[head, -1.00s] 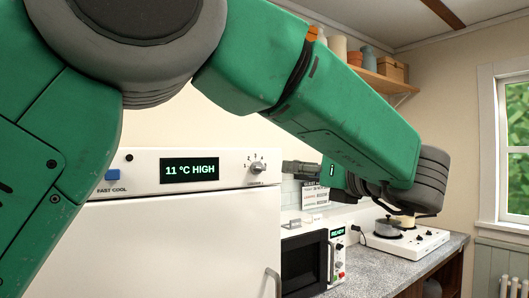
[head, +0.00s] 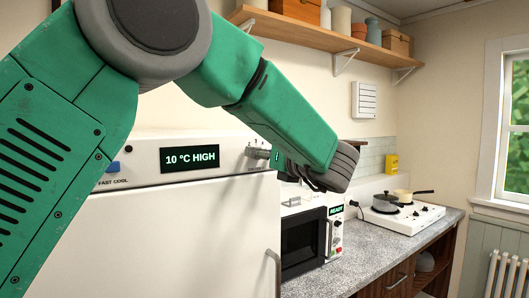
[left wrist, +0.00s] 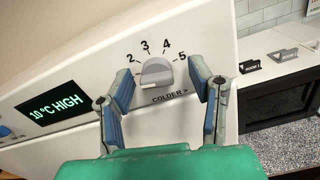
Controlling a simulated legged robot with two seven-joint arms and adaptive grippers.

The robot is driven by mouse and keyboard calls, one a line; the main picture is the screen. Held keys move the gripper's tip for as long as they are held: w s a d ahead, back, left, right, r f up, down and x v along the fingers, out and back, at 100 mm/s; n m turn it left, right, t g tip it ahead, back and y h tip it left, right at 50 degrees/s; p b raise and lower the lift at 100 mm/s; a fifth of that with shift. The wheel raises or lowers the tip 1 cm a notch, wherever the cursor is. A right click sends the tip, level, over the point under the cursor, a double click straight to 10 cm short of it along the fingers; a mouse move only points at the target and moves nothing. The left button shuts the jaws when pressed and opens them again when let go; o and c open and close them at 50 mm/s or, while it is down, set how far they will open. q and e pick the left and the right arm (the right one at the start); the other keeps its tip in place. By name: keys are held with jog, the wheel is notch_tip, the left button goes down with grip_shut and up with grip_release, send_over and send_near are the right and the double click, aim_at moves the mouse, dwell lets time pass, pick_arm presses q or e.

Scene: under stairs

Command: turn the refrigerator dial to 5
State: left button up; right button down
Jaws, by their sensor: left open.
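The refrigerator dial (left wrist: 157,73) is a grey knob on the white front panel, with the numbers 2, 3, 4 and 5 around its top and "COLDER >" below. Which number it points to is not clear. My left gripper (left wrist: 158,66) is open, with one finger on each side of the dial; I cannot tell whether either touches it. In the head view, the gripper and arm partly hide the dial area at the panel's right end. The refrigerator (head: 190,235) has a display (head: 190,158) reading 10 °C HIGH. My right gripper is not in view.
A blue FAST COOL button (head: 113,166) is at the panel's left. A microwave (head: 303,243) stands right of the refrigerator on a speckled counter (head: 375,245). Beyond it is a white hob (head: 410,217) with pots. A wooden shelf (head: 320,38) runs above.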

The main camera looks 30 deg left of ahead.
pick_arm(q)
jog(key=shift+c, duration=0.8)
jog(key=c, duration=0.7)
jog(key=shift+s+a, duration=0.1)
jog(key=shift+a, duration=0.05)
grip_shut()
